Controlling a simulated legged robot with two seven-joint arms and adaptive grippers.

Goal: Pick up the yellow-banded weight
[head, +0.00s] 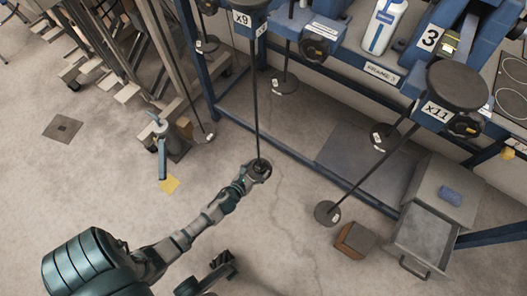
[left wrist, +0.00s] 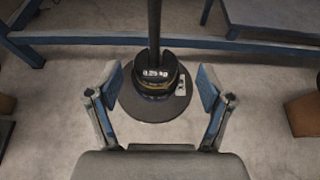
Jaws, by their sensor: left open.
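The yellow-banded weight (left wrist: 157,84) is dark, has a label reading 0.25 kg and sits around a vertical rod. Below it is a wider dark round plate (left wrist: 143,108) with a small white tag. In the head view the rod hangs from the disc marked x9 (head: 243,6), and my left gripper (head: 258,170) is at its lower end, hiding most of the weight. In the left wrist view my open left gripper (left wrist: 160,86) has one finger on each side of the weight, with gaps on both sides. A dark part (head: 218,262) at the bottom may be my right gripper; its jaws are unclear.
Another rod with a round plate (head: 327,213) hangs to the right, from the disc marked x11 (head: 457,88). A brown block (head: 355,241) and a grey cabinet with an open drawer (head: 420,247) stand beyond it. A blue frame rail (head: 300,155) runs behind.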

